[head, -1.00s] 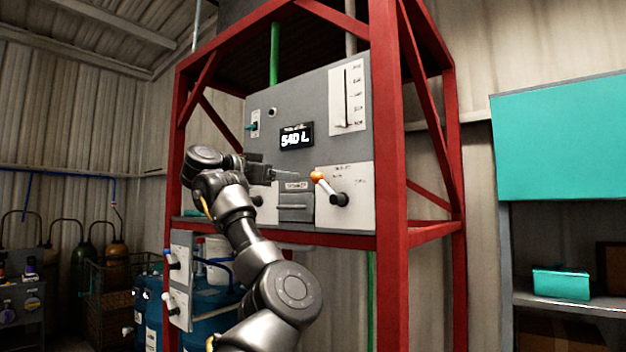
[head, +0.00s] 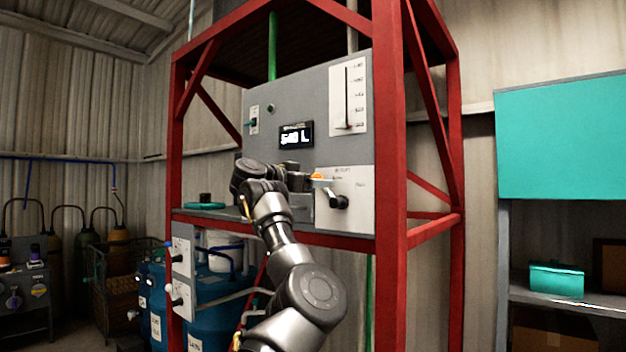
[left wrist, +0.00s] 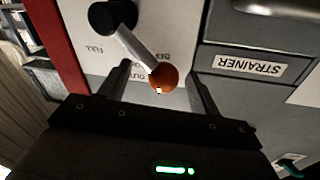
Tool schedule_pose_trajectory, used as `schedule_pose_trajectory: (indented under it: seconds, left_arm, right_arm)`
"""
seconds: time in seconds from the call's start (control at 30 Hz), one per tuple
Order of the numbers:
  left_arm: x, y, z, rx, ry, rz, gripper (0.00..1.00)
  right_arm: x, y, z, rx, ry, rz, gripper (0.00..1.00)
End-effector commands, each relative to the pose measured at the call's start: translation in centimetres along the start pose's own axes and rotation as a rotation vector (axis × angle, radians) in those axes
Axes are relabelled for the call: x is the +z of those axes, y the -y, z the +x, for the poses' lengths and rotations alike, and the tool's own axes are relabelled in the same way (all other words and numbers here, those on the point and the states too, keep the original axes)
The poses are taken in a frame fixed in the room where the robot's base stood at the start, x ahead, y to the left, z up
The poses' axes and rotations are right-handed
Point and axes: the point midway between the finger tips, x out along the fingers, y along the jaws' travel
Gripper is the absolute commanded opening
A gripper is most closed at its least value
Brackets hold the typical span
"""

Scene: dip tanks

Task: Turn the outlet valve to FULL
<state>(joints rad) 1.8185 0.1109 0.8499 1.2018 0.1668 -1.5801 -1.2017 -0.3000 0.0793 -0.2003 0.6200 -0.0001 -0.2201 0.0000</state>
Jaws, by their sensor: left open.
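The outlet valve is a lever with a black hub (head: 340,202), a metal arm and an orange ball knob (head: 318,176), on a white plate. In the head view the lever slants up and left from its hub. In the left wrist view, which is upside down, the knob (left wrist: 164,80) sits between the fingers of my left gripper (left wrist: 158,72), with a gap on each side. FULL and OFF are printed on the plate beside the lever. In the head view my left gripper (head: 306,182) is open at the knob and partly covers it. My right gripper is not in view.
A grey STRAINER drawer (left wrist: 255,62) is beside the valve plate. The display (head: 296,136) above reads about 540 L. A red frame post (head: 390,150) stands close to the right of the panel. Blue drums (head: 205,315) stand below.

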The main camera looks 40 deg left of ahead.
Motion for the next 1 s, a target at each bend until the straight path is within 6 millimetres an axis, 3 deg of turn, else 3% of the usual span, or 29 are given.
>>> schedule_pose_trajectory:
  seconds: [0.07, 0.5, 0.53, 0.6, 0.67, 1.0]
  left_arm:
    - [0.0, 0.0, -0.02, 0.0, 0.0, 0.0, 0.61]
    - [0.04, 0.03, -0.05, 0.0, 0.001, 0.0, 0.03]
    - [0.05, 0.03, -0.05, 0.0, 0.001, 0.001, 0.48]
    - [0.06, 0.03, -0.04, 0.0, 0.001, 0.0, 0.57]
    - [0.05, 0.03, -0.05, 0.0, 0.001, 0.0, 0.63]
    - [0.16, 0.05, -0.53, -0.002, -0.001, 0.0, 0.63]
  right_arm:
    - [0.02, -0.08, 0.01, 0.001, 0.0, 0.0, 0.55]
    - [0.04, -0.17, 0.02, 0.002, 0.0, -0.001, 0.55]
    - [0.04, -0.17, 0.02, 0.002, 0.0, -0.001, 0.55]
    - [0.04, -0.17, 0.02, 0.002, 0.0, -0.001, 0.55]
    - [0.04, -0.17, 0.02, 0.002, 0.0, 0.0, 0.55]
    - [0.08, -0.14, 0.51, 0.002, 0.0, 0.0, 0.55]
